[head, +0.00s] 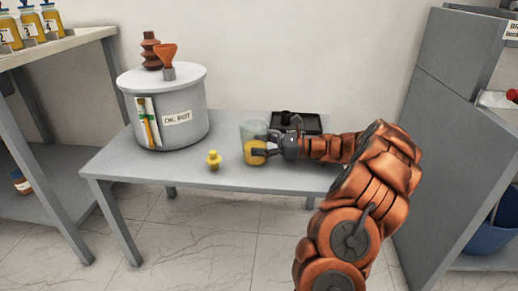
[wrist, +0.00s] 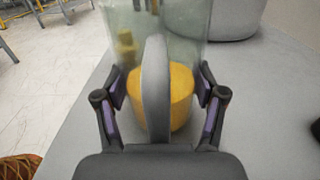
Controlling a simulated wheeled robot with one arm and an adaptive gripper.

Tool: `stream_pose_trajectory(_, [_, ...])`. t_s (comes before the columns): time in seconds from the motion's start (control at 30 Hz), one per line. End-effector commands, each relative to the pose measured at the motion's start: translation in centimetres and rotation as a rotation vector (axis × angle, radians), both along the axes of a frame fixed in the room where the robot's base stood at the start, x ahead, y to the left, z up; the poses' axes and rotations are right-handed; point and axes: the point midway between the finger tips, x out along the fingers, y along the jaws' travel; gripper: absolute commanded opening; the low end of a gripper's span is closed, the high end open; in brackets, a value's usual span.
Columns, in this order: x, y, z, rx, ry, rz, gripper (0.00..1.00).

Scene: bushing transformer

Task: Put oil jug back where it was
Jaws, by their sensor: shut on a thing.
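The oil jug (head: 254,131) is a clear jug with yellow oil in its lower part. It is at the right half of the grey table, near the front edge. My gripper (head: 264,150) is shut on it from the right. In the wrist view the jug (wrist: 155,45) is upright between the two fingers of my gripper (wrist: 161,95), with its grey handle toward the palm. I cannot tell whether its base touches the table.
The grey table (head: 225,177) also bears the oil pot (head: 190,100), a small yellow stopper-like piece (head: 214,160) and a black tray (head: 308,124) behind my gripper. A shelf with yellow bottles (head: 30,22) is at the left. A grey cabinet (head: 440,130) is at the right.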

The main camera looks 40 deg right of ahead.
Motion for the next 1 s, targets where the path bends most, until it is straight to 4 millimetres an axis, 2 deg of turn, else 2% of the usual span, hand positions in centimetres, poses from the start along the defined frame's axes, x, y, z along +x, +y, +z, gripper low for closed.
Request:
stream_pose_trajectory(0.27, [-0.01,-0.02,0.01,0.001,0.000,0.000,0.16])
stream_pose_trajectory(0.3, [-0.03,-0.02,-0.13,0.001,0.001,0.000,0.72])
stream_pose_trajectory(0.5, [-0.03,-0.02,-0.15,0.000,0.000,0.000,0.93])
stream_pose_trajectory(0.53, [-0.03,-0.02,-0.15,0.000,0.000,0.000,0.95])
stream_pose_trajectory(0.93, [-0.02,-0.01,-0.01,-0.001,-0.001,0.000,0.95])
stream_pose_trajectory(1.0, [-0.39,-0.54,0.27,0.000,0.000,-0.002,0.95])
